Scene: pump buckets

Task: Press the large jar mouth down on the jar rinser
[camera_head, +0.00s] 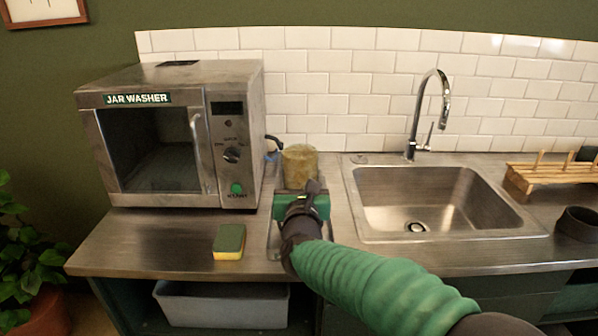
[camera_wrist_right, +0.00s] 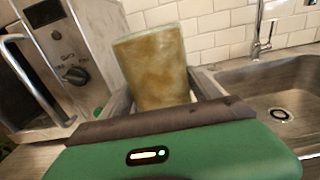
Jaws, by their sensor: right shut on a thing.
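The large jar (camera_head: 300,166) is murky yellow-brown and stands bottom up over the counter, between the jar washer and the sink. The jar also shows in the right wrist view (camera_wrist_right: 158,68), slightly tilted in that picture. My right gripper (camera_head: 303,190) reaches in from the front and is shut on the jar, with a finger on either side (camera_wrist_right: 160,92). The jar's lower part and mouth are hidden behind my gripper. The jar rinser under it is mostly hidden, so I cannot tell whether the mouth touches it. My left gripper is not in view.
The jar washer (camera_head: 236,140) stands close on the left, and the sink (camera_head: 380,232) with its tall faucet (camera_head: 420,105) is on the right. A sponge (camera_head: 229,241) lies on the front counter. A wooden rack (camera_head: 550,174) and a dark cup (camera_head: 577,224) are at far right.

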